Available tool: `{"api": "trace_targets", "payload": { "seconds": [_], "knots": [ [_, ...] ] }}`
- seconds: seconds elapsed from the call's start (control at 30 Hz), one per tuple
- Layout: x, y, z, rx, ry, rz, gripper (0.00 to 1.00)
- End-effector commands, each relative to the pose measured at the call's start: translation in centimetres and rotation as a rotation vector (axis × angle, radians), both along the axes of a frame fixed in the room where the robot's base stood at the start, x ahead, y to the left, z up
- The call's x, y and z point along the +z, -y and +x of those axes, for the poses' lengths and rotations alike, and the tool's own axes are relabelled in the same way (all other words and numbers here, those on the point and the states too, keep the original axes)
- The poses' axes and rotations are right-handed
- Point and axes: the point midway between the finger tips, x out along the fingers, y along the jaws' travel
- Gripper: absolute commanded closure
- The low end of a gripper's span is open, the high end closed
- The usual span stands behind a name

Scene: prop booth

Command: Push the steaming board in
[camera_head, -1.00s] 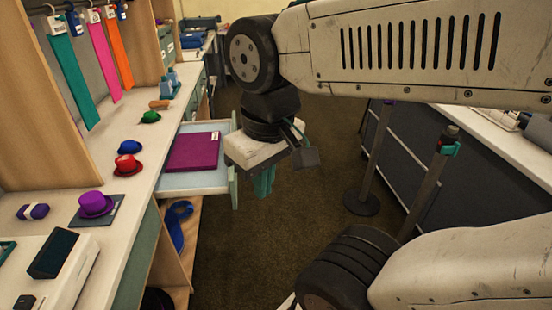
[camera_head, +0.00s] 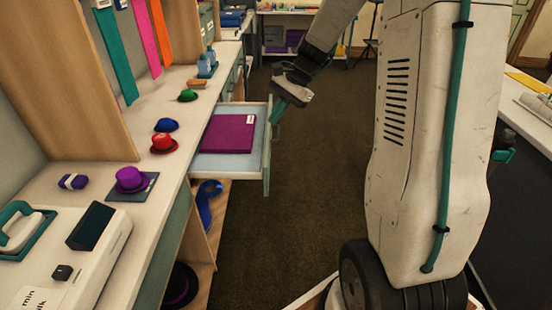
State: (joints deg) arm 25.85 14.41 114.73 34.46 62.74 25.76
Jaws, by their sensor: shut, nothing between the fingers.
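The steaming board (camera_head: 246,163) is a pale blue pull-out surface with a light green front edge, sticking out from the left counter over the floor. A folded purple cloth (camera_head: 228,133) with a small white label lies on it. My gripper (camera_head: 277,112) has teal fingers and is shut and empty. It is at the far outer corner of the board, overlapping its front edge in the picture; I cannot tell whether they touch. My arm reaches from the right and leaves the board mostly uncovered.
The counter (camera_head: 140,225) holds small coloured hats, a purple bundle (camera_head: 73,182) and a white device (camera_head: 75,255). Below the board is an open shelf with a blue item (camera_head: 208,200). The carpet aisle (camera_head: 310,170) is clear. A dark counter stands at right.

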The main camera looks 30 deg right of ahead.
Motion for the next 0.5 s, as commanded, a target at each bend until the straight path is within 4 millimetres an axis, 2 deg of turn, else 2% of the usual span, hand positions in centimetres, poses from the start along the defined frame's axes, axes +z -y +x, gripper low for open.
{"api": "trace_targets", "payload": {
  "seconds": [0.03,0.2,0.4,0.5],
  "knots": [
    [-2.3,2.1,1.5,-0.086,-0.031,0.040,1.00],
    [-9.4,8.6,5.4,-0.371,-0.110,0.170,1.00],
    [-17.4,14.9,7.3,-0.646,-0.187,0.296,1.00],
    [-20.1,16.9,7.5,-0.732,-0.212,0.336,1.00]
  ]
}}
